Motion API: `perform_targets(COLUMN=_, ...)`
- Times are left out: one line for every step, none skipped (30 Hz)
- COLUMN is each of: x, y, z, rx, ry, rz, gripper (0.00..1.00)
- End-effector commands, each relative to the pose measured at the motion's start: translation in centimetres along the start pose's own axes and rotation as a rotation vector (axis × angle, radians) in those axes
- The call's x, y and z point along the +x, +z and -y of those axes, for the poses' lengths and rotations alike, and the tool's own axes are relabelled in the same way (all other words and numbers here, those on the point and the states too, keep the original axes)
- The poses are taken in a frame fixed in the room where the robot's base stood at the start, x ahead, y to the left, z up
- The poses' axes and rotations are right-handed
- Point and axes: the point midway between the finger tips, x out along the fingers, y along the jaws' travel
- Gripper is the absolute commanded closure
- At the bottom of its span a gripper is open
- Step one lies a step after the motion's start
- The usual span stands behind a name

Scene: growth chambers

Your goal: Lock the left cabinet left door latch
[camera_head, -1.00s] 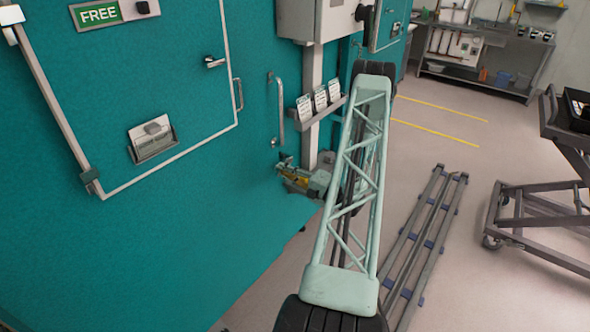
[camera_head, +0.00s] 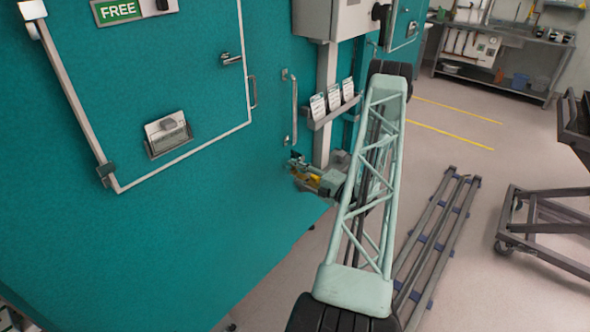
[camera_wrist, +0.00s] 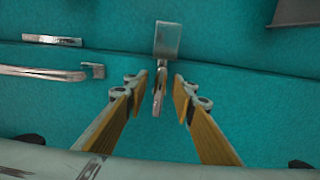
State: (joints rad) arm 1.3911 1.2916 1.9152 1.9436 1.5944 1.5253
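In the wrist view, a metal latch with a flat plate (camera_wrist: 167,40) and a short lever (camera_wrist: 158,92) sits on the teal cabinet front, across a dark door seam. My gripper (camera_wrist: 158,90) is open, its yellow-padded fingers on either side of the lever. The lever appears free of both fingertips; how deep it sits between them I cannot tell. In the head view my gripper (camera_head: 308,178) is low by the teal cabinet (camera_head: 200,240), below a vertical bar handle (camera_head: 293,108). I cannot make out the latch there.
A card rack (camera_head: 335,110) and a grey control box (camera_head: 330,18) are above my gripper. A door with a FREE sign (camera_head: 118,12) and a lever handle (camera_head: 232,59) is to the left. Rails (camera_head: 440,235) and a cart (camera_head: 545,225) are on the right, with open floor around.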

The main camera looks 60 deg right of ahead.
Motion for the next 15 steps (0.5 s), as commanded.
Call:
perform_targets(x=0.0, y=0.0, z=0.0, rx=0.0, ry=0.0, rz=0.0, gripper=0.76)
perform_targets(x=0.0, y=0.0, z=0.0, rx=0.0, ry=0.0, rz=0.0, gripper=0.76)
perform_targets(x=0.0, y=0.0, z=0.0, rx=0.0, ry=0.0, rz=0.0, gripper=0.76)
perform_targets(x=0.0, y=0.0, z=0.0, rx=0.0, ry=0.0, rz=0.0, gripper=0.76)
perform_targets(x=0.0, y=0.0, z=0.0, rx=0.0, ry=0.0, rz=0.0, gripper=0.76)
perform_targets(x=-0.1, y=0.0, z=0.0, rx=0.0, ry=0.0, rz=0.0, gripper=0.76)
perform_targets(x=-0.1, y=0.0, z=0.0, rx=0.0, ry=0.0, rz=0.0, gripper=0.76)
perform_targets(x=-0.2, y=0.0, z=0.0, rx=0.0, ry=0.0, rz=0.0, gripper=0.76)
perform_targets(x=-0.3, y=0.0, z=0.0, rx=0.0, ry=0.0, rz=0.001, gripper=0.76)
perform_targets(x=-0.4, y=0.0, z=0.0, rx=0.0, ry=0.0, rz=0.001, gripper=0.76)
perform_targets(x=-0.6, y=0.1, z=0.0, rx=0.0, ry=0.0, rz=0.001, gripper=0.76)
perform_targets(x=-0.8, y=0.1, z=0.0, rx=0.0, ry=0.0, rz=0.001, gripper=0.76)
perform_targets(x=-1.0, y=0.1, z=0.0, rx=0.0, ry=0.0, rz=0.001, gripper=0.76)
perform_targets(x=-1.2, y=0.1, z=0.0, rx=0.0, ry=0.0, rz=0.001, gripper=0.76)
perform_targets(x=-1.5, y=0.1, z=0.0, rx=0.001, ry=0.0, rz=0.001, gripper=0.76)
